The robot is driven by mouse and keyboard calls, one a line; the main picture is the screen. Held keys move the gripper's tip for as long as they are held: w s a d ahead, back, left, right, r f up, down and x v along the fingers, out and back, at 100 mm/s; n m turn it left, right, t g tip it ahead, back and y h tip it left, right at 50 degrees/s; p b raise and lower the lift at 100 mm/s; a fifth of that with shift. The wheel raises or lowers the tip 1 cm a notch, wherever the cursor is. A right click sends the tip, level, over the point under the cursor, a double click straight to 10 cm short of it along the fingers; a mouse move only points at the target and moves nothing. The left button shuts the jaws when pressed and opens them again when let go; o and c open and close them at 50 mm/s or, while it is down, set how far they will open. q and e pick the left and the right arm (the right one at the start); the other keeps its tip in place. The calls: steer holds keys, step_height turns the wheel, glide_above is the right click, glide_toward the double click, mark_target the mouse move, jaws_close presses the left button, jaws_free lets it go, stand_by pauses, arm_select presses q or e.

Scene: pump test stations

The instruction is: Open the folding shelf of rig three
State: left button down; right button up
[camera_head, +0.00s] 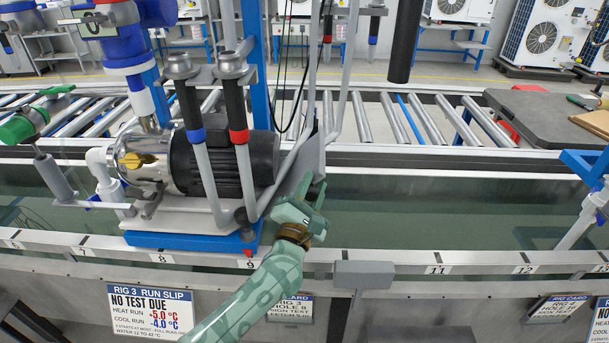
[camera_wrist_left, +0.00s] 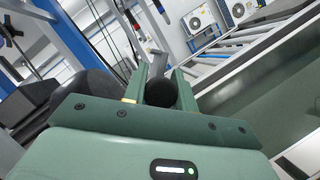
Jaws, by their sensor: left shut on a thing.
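Rig three carries a pump with a black motor (camera_head: 225,160), standing on a blue-edged base over the water tank. A grey slanted panel (camera_head: 311,160) stands at the motor's right side; it may be the folding shelf, but I cannot tell for sure. My left gripper (camera_head: 311,196) is at the panel's lower end, just right of the pump base. In the left wrist view its fingers (camera_wrist_left: 160,82) are closed around a dark round knob-like thing (camera_wrist_left: 161,93). What the knob is fixed to is hidden. My right gripper is out of view.
A numbered rail (camera_head: 437,258) runs along the front, with a grey block (camera_head: 363,274) on it. A sign (camera_head: 150,311) reads "RIG 3 RUN SLIP". Open water (camera_head: 430,215) lies to the right. Two black-handled levers (camera_head: 237,112) stand before the motor. A roller conveyor (camera_head: 430,120) runs behind.

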arm_select(q)
steer(key=d+f+m+g+h, duration=0.1)
steer(key=d+f+m+g, duration=0.2)
steer(key=f+m, duration=0.6)
steer(key=shift+d+f+g, duration=0.3)
steer(key=shift+d+f, duration=0.65)
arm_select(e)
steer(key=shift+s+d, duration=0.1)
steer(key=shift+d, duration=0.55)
arm_select(q)
steer(key=c, duration=1.2)
jaws_free()
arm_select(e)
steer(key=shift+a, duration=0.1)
arm_select(q)
steer(key=shift+o, duration=0.2)
steer(key=p+v, duration=0.6)
steer(key=v, duration=1)
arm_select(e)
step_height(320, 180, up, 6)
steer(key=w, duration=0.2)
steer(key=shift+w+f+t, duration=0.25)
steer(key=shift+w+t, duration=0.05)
